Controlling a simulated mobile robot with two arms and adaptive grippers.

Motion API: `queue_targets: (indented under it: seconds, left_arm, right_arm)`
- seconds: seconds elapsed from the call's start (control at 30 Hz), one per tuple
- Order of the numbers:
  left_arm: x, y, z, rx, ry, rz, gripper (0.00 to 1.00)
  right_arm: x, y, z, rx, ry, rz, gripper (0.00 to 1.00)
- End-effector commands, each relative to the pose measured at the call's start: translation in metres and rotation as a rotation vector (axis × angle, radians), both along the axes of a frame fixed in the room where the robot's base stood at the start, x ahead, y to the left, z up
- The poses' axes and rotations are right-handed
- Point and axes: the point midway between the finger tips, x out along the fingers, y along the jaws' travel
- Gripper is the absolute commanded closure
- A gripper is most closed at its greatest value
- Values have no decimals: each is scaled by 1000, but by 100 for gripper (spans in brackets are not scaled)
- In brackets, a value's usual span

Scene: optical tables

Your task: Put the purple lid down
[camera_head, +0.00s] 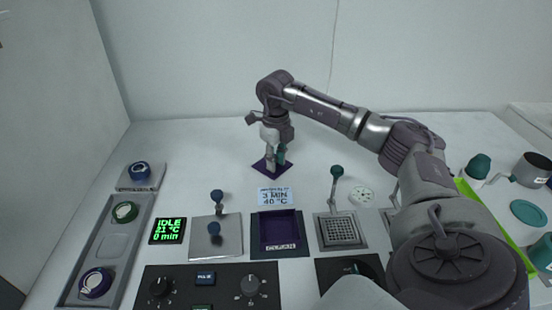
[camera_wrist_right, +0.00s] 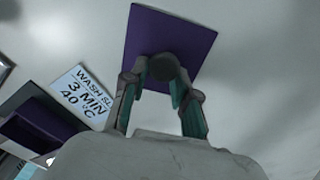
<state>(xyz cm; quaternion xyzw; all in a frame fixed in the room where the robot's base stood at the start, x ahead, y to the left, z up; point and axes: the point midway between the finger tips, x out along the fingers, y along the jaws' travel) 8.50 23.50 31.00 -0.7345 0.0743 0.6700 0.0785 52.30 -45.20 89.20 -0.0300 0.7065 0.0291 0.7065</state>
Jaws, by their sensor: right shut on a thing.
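The purple lid (camera_head: 258,165) is a flat, dark purple plate with a dark round knob. It is low over or on the white table beyond the purple-lined basin; whether it touches the table I cannot tell. My right gripper (camera_head: 276,164) points down at the lid's middle. In the right wrist view the lid (camera_wrist_right: 146,40) lies beyond the fingers, and the gripper (camera_wrist_right: 165,80) is shut on its knob. The purple basin (camera_head: 279,230), marked CLEAN, stands open nearer to me. My left gripper is not in view.
A card (camera_head: 276,196) reading 3 MIN 40 °C stands behind the basin. A metal plate with blue knobs (camera_head: 215,243) is left of it, a grid with a green-knobbed handle (camera_head: 340,230) right. A grey tray (camera_head: 112,245) is far left. The table's back left is clear.

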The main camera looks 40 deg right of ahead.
Motion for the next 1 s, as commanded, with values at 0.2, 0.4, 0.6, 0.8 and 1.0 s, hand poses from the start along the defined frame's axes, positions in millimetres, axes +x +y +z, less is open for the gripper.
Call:
queue_targets:
  seconds: [0.2,0.4,0.6,0.8,1.0]
  left_arm:
    - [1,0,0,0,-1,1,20]
    - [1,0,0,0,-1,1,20]
    - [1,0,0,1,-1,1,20]
    - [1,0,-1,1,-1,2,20]
    - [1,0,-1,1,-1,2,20]
  right_arm:
    - [0,0,-1,0,1,0,46]
    - [0,0,-1,0,1,0,46]
    - [0,0,9,0,-2,0,46]
    - [1,0,49,0,-5,0,46]
    - [1,0,91,0,-4,0,46]
